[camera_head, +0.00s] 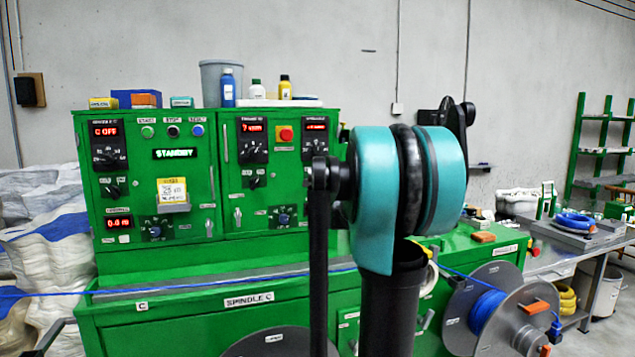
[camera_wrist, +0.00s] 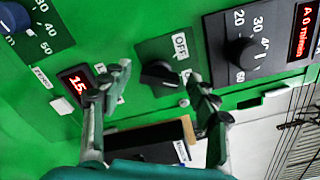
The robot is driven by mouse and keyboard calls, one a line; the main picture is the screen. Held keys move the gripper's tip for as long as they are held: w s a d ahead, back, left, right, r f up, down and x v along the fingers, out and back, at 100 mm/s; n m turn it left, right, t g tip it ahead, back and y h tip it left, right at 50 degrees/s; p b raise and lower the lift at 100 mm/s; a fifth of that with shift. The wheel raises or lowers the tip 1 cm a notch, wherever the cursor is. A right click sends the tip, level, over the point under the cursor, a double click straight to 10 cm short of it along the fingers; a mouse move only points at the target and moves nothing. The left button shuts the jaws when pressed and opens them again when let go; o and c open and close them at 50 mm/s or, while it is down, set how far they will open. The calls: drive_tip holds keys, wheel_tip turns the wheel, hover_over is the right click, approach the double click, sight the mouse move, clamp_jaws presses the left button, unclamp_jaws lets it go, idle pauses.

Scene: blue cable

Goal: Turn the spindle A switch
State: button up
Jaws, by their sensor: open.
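In the wrist view a black rotary switch (camera_wrist: 160,73) sits on the green panel beside an OFF label (camera_wrist: 180,45). Its own name label is not readable, but the nearby red display (camera_wrist: 306,30) reads "A 0 m/min". My gripper (camera_wrist: 159,79) is open. Its two fingers appear on either side of the switch, one left and one right, with nothing held. I cannot tell whether the fingertips touch the switch or the panel. In the head view my arm blocks part of the cabinet, and neither my gripper nor this switch can be made out.
A larger black dial (camera_wrist: 246,54) with a number scale is right of the switch. A red display (camera_wrist: 76,86) reading about 15 is on the left, partly behind a finger. The head view shows the green cabinet (camera_head: 235,215), a blue cable (camera_head: 215,277) and a cable reel (camera_head: 478,310).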

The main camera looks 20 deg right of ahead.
drive_tip(key=shift+w, duration=0.25)
drive_tip(key=c, duration=1.2)
drive_tip(key=shift+o, duration=0.2)
drive_tip(key=shift+n, duration=0.4)
drive_tip(key=n, duration=0.4)
drive_tip(key=shift+f+n, duration=0.1)
drive_tip(key=shift+n, duration=0.3)
drive_tip(key=n, duration=0.6)
drive_tip(key=shift+f, duration=0.15)
drive_tip(key=shift+n, duration=0.3)
